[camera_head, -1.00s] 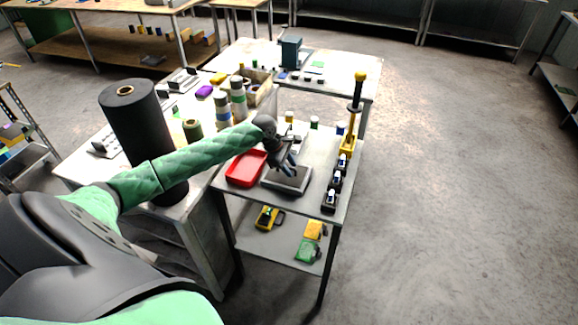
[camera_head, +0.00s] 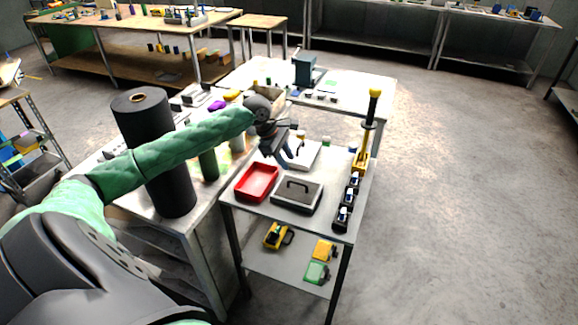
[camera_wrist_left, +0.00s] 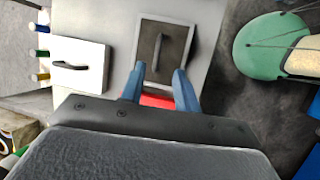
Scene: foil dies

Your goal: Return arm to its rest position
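My left arm reaches in from the left of the head view, and its gripper (camera_head: 278,158) is above the small table, behind the red tray. In the left wrist view the two blue fingers (camera_wrist_left: 160,88) stand apart with nothing between them, so the gripper is open and empty. Below it are a dark-lidded plate with a handle (camera_head: 297,194), also in the wrist view (camera_wrist_left: 166,48), and a white plate with a handle (camera_head: 303,155), also in the wrist view (camera_wrist_left: 78,66). My right gripper is not in view.
The red tray (camera_head: 256,183) lies left of the dark-lidded plate. A black roll (camera_head: 160,150) stands on the left bench. A yellow-topped lever press (camera_head: 369,125) and several dark pieces line the table's right edge. Open floor (camera_head: 465,200) lies to the right.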

